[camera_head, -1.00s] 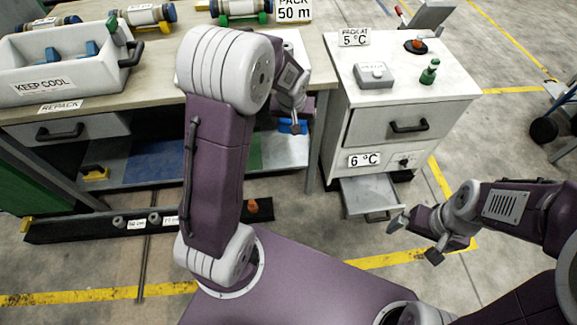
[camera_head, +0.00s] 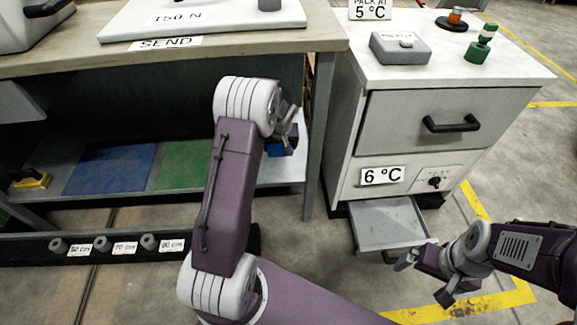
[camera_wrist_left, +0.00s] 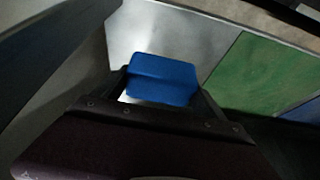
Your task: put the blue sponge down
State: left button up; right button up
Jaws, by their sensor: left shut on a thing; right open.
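The blue sponge (camera_wrist_left: 162,80) sits between the fingers of my left gripper (camera_wrist_left: 162,92) in the left wrist view, and the gripper is shut on it. In the head view a small part of the sponge (camera_head: 277,150) shows beyond my left gripper (camera_head: 288,142), at the right end of the lower shelf (camera_head: 235,178). The arm hides the rest of it. I cannot tell whether the sponge touches the shelf. My right gripper (camera_head: 425,280) is open and empty, near the open lower drawer of the white cabinet.
A blue mat (camera_head: 110,168) and a green mat (camera_head: 184,164) lie on the shelf, with a yellow block (camera_head: 30,181) at its left. A table leg (camera_head: 318,130) stands right of my left gripper. The open drawer (camera_head: 388,224) sticks out below the cabinet (camera_head: 440,100).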

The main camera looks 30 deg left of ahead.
aim_at(281, 167)
pick_arm(q)
jog(key=shift+r, duration=0.1)
jog(key=shift+s+f, duration=0.1)
jog(key=shift+f, duration=0.15)
notch_tip(281, 167, down, 10)
jog(key=b, duration=0.7)
jog(key=o, duration=1.4)
jog(key=shift+r, duration=0.15)
jog(key=shift+o, duration=0.2)
jog(key=shift+r, duration=0.2)
jog(key=p+v, duration=0.6)
jog(key=v, duration=0.5)
jog(key=s+d+r+m+g+h, duration=0.1)
jog(key=s+d+m, duration=0.1)
jog(key=s+d, duration=0.2)
jog(key=s+d+r+m, duration=0.1)
jog(key=s+d, duration=0.3)
jog(key=s, duration=0.6)
jog(key=s+d+r+m+g+h, duration=0.1)
jog(key=s+d+m, duration=0.2)
jog(key=s+d, duration=0.2)
jog(key=s, duration=0.3)
jog(key=shift+r+g+h, duration=0.3)
jog(key=shift+r, duration=0.1)
